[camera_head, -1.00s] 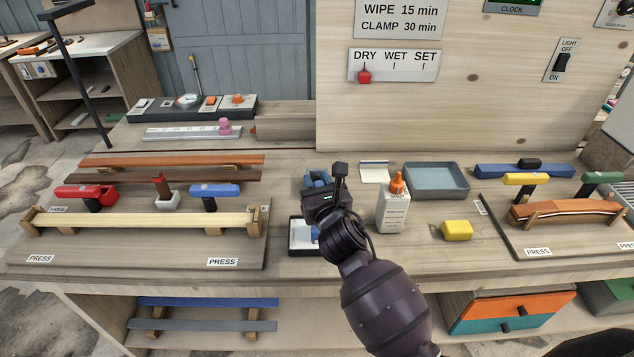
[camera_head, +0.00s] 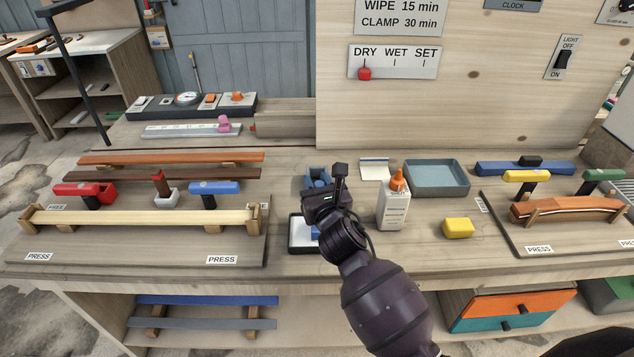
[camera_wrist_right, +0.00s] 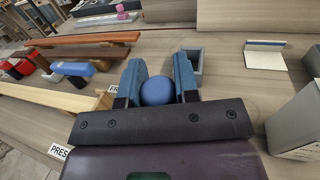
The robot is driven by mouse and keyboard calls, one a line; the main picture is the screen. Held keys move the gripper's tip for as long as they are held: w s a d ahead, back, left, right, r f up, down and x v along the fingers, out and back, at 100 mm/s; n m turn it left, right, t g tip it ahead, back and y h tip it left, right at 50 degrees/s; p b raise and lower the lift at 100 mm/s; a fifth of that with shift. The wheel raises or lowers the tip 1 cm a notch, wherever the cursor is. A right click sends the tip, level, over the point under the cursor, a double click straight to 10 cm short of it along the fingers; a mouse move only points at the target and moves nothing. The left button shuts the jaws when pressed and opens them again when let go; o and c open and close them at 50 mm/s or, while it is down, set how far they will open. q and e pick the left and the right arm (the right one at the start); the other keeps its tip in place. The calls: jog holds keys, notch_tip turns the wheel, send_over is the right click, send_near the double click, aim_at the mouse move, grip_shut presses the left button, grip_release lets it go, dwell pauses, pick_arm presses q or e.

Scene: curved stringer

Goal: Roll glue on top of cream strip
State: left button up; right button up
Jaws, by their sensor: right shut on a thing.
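The cream strip (camera_head: 140,217) lies lengthwise on the left press board, between wooden end blocks. It also shows at the left of the right wrist view (camera_wrist_right: 50,95). My right gripper (camera_head: 318,198) is over the white tray (camera_head: 299,246), to the right of the strip. In the wrist view its two fingers (camera_wrist_right: 157,85) are shut on a blue rounded handle (camera_wrist_right: 157,92). A blue part (camera_head: 315,233) shows below the gripper at the tray; the gripper hides most of it, and I cannot tell whether it touches the tray. The glue bottle (camera_head: 394,207) stands upright to the right. My left gripper is not in view.
Red (camera_head: 80,190) and blue (camera_head: 214,188) clamps stand behind the cream strip, with brown strips farther back. A yellow block (camera_head: 458,228) and a grey-blue tray (camera_head: 436,178) are to the right. The right press (camera_head: 560,238) holds a curved brown piece.

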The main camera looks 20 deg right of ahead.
jog(key=shift+f, duration=0.15)
dwell(1.2)
dwell(0.4)
notch_tip(320, 180, up, 7)
jog(key=p, duration=0.8)
dwell(0.4)
dwell(0.5)
